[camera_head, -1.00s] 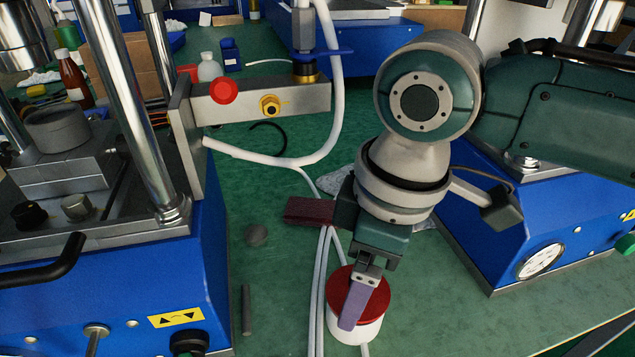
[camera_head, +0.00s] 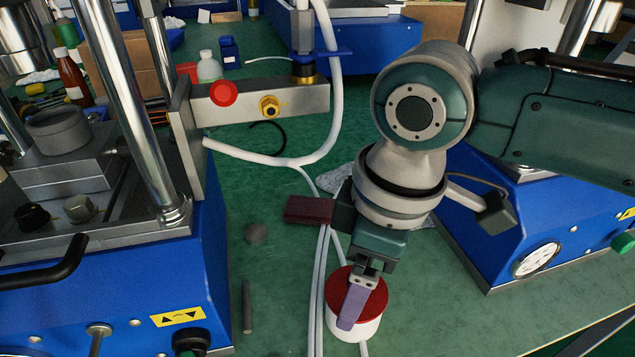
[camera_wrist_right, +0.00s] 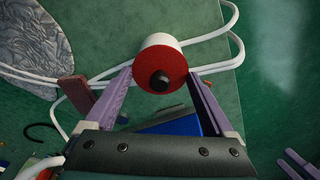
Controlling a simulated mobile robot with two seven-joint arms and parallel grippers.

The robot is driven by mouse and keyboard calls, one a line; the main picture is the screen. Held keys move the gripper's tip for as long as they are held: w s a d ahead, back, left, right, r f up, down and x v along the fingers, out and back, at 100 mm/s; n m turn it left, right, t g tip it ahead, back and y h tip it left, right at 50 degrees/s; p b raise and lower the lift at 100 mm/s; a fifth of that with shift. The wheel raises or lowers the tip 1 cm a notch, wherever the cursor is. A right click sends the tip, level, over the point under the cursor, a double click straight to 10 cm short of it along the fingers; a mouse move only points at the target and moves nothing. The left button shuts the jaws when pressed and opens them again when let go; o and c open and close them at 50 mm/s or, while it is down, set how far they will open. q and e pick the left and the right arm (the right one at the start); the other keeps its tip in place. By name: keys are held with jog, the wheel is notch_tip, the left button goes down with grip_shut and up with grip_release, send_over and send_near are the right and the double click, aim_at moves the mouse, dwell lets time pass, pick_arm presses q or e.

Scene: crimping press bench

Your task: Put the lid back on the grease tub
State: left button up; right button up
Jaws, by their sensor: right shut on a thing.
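The white grease tub (camera_head: 368,328) stands on the green bench, with the red lid (camera_head: 372,277) at its top. In the right wrist view the lid (camera_wrist_right: 177,63) shows a black knob and covers the tub's mouth, with the white tub wall (camera_wrist_right: 158,41) behind it. Whether the lid is fully seated cannot be told. My right gripper (camera_head: 352,308) reaches down with its purple fingers on either side of the lid, shut on it. Two purple fingertips of my left gripper (camera_wrist_right: 297,160) show apart at the right wrist view's lower right corner; the head view does not show it.
White hoses (camera_head: 321,265) run close to the tub's left. A dark red block (camera_head: 308,210) and a grey rod (camera_head: 246,308) lie nearby. Blue presses stand left (camera_head: 120,320) and right (camera_head: 500,240). The bench right of the tub is clear.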

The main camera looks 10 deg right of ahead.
jog(key=shift+p, duration=0.35)
dwell(0.4)
dwell(0.3)
jog(key=o, duration=1)
jog(key=shift+r+p, duration=0.6)
jog(key=shift+p, duration=0.1)
notch_tip(320, 180, up, 6)
jog(key=p, duration=0.6)
jog(key=shift+f+p, duration=0.1)
jog(key=shift+p, duration=0.3)
